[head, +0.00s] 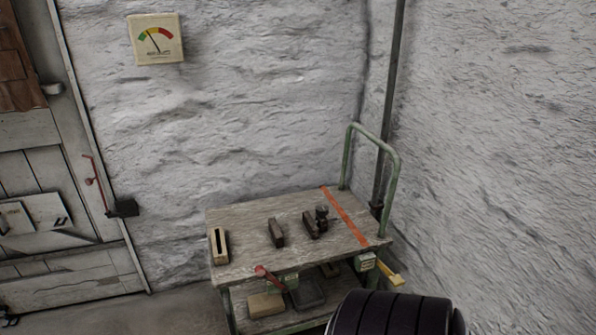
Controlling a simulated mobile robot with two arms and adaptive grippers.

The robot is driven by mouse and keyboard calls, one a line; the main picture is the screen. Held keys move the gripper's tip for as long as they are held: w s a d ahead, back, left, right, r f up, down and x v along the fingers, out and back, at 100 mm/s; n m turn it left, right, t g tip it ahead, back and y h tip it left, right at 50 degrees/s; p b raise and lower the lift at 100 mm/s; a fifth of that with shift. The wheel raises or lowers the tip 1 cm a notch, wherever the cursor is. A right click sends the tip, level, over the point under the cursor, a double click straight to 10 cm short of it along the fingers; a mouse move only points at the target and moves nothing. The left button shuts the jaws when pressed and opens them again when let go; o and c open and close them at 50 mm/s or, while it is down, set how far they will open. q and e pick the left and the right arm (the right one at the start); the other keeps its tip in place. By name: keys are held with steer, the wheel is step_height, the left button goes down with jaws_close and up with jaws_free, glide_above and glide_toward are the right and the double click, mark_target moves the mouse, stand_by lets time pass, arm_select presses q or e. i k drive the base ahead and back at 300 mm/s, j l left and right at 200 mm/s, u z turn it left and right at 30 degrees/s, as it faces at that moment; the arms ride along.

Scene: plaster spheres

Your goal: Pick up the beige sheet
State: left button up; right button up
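I cannot pick out a thing that is clearly a beige sheet. A flat, square, beige panel with a coloured gauge face and a needle (155,40) hangs on the rough wall at the upper left. Neither of my grippers shows in the head view.
A wooden-topped cart (300,240) with a green handle (395,165) stands in the corner. On it are a slotted beige block (219,246) and several small dark objects. Its lower shelf holds a tan block (266,304). A door (60,190) is at left. A dark ribbed shape fills the bottom right.

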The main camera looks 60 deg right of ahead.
mark_target(262, 304)
steer(key=z, duration=1.75)
steer(key=u, duration=4)
steer(key=z, duration=4)
